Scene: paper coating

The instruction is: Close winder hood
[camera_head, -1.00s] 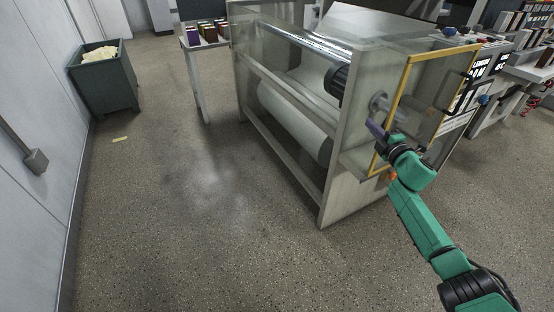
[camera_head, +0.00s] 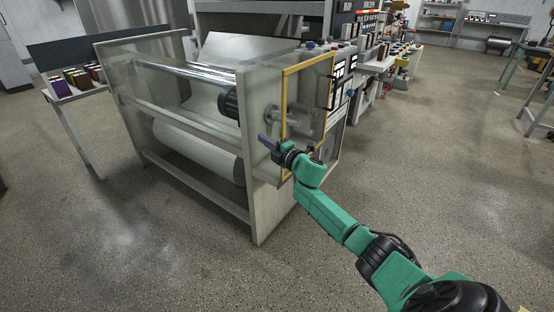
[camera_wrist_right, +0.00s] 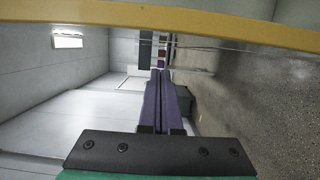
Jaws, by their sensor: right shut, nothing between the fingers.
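The winder (camera_head: 262,200) is a pale grey machine frame holding a large white paper roll (camera_head: 195,153). A clear hood panel with a yellow frame (camera_head: 285,95) stands out from the winder's right end. My right gripper (camera_head: 265,140), with purple fingers, is at the lower left of the yellow frame, beside the winder's end plate. Its fingers are shut and empty in the right wrist view (camera_wrist_right: 161,85). There a yellow bar (camera_wrist_right: 160,23) crosses the top of the picture; whether the gripper touches it, I cannot tell. My left gripper is not in view.
A small table with colourful boxes (camera_head: 76,77) stands left of the winder. A longer machine line with control panels (camera_head: 345,62) runs behind it. The speckled floor (camera_head: 420,180) to the right and in front is clear.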

